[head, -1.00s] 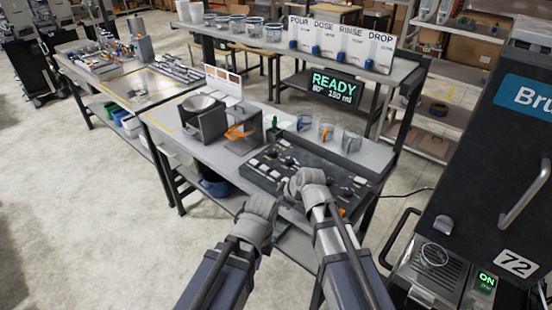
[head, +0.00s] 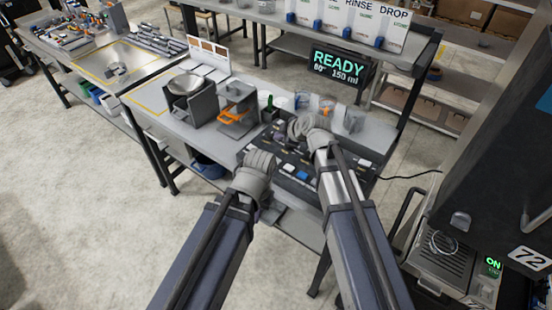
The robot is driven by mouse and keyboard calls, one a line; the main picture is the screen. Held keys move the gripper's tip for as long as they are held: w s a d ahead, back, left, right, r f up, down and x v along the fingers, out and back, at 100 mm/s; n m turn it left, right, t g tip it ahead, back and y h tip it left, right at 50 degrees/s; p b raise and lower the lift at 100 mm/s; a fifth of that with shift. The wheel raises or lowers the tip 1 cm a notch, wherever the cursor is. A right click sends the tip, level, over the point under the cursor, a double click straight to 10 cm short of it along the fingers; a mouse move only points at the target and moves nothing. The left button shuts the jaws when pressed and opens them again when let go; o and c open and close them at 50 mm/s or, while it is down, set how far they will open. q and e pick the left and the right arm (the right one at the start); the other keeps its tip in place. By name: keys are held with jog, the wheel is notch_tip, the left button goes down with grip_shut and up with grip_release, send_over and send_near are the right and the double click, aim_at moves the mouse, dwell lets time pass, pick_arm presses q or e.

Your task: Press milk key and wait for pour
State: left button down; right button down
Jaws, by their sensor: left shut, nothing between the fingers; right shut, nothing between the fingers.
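A dark key panel (head: 292,163) with several small white keys and a blue key (head: 303,175) lies on the grey bench. Key labels are too small to read, so I cannot tell which is the milk key. My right gripper (head: 303,126) is shut and empty over the panel's far part, hiding some keys. I cannot tell if it touches one. My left gripper (head: 260,162) is shut and empty by the panel's near left edge. A display (head: 338,68) behind reads READY, 60°, 150 ml.
A grey box machine with an orange part (head: 232,116) and a bowl on a stand (head: 187,84) are to the left. A dark machine marked 72 (head: 480,180) stands close on the right.

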aim_at(279, 162)
jog(key=shift+f, duration=0.1)
notch_tip(279, 162, down, 9)
jog(key=b, duration=0.8)
jog(key=shift+r+b, duration=0.2)
jog(key=shift+b, duration=0.2)
jog(key=shift+f, duration=0.15)
dwell(1.3)
jog(key=shift+f+b, duration=0.3)
jog(key=shift+b, duration=0.1)
jog(key=shift+f+b, duration=0.45)
jog(key=shift+b, duration=0.05)
dwell(0.5)
jog(key=shift+r, duration=0.15)
jog(key=shift+r+p, duration=0.8)
jog(key=shift+p, duration=0.15)
